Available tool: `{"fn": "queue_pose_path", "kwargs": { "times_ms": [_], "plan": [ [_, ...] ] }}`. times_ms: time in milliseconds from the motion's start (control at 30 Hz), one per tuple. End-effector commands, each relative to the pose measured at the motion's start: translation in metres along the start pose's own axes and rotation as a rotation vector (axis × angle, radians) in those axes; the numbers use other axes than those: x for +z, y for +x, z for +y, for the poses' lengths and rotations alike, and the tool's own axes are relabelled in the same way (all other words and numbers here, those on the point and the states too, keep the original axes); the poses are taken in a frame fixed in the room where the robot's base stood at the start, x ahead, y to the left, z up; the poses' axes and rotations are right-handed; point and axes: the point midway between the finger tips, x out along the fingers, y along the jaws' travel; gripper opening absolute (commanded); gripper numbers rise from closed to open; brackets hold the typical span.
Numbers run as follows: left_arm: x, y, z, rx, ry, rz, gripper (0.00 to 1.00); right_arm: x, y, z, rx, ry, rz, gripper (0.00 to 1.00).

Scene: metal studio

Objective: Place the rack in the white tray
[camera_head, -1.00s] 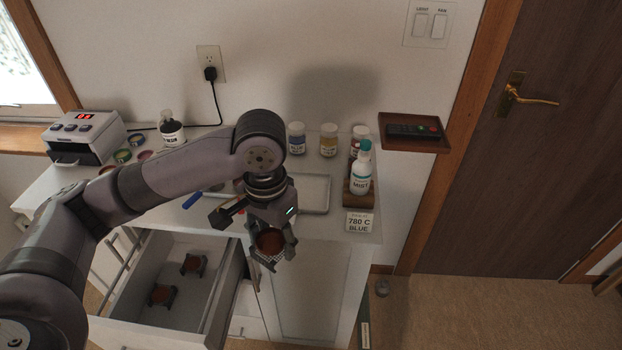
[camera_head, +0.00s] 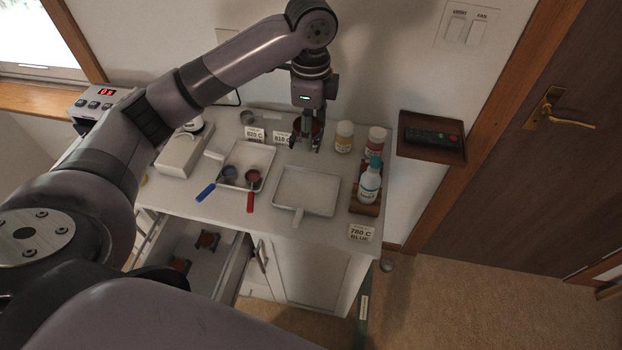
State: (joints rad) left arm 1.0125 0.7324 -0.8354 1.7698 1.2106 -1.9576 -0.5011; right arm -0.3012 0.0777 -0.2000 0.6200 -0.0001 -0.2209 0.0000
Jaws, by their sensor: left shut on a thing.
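My left gripper (camera_head: 307,142) points down over the back of the counter, behind the white trays. It is shut on a rack (camera_head: 314,128) carrying a brown round piece; the fingers hide most of it. I cannot tell whether the rack touches the counter. An empty white tray (camera_head: 305,190) with a short handle lies in front of the gripper. A second white tray (camera_head: 262,152), to its left, holds a blue-handled and a red-handled tool. Two similar racks with brown pieces, one farther back (camera_head: 208,240) and one nearer (camera_head: 179,265), sit in the open drawer. My right gripper is not in view.
A wall shelf (camera_head: 432,146) with a remote is at the right.

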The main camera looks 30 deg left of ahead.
Motion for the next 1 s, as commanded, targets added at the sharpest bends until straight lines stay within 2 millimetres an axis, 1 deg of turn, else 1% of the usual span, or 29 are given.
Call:
{"fn": "queue_pose_path", "kwargs": {
  "times_ms": [33, 100, 300, 400, 500, 733, 900, 1000],
  "plan": [
    [0.001, 0.012, 0.002, 0.006, 0.000, -0.004, 0.22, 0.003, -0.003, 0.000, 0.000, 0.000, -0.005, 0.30],
    [0.001, 0.030, 0.002, 0.007, -0.001, -0.004, 0.22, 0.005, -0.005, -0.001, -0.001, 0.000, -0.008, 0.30],
    [0.001, 0.084, 0.002, 0.006, -0.002, -0.004, 0.22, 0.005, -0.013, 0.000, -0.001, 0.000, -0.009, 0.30],
    [0.001, 0.109, 0.002, 0.005, -0.001, -0.003, 0.22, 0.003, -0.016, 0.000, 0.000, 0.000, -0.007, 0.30],
    [0.001, 0.128, 0.002, 0.003, -0.001, -0.003, 0.22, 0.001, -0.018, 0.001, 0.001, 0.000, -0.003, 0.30],
    [0.001, 0.150, 0.001, 0.002, -0.001, -0.002, 0.22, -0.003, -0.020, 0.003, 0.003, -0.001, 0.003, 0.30],
    [0.001, 0.175, 0.002, 0.002, -0.002, -0.003, 0.22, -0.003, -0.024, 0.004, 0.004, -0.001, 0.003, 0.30],
    [0.001, 0.185, 0.002, 0.001, -0.001, -0.002, 0.22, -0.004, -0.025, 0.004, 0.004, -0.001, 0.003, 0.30]
  ]
}}
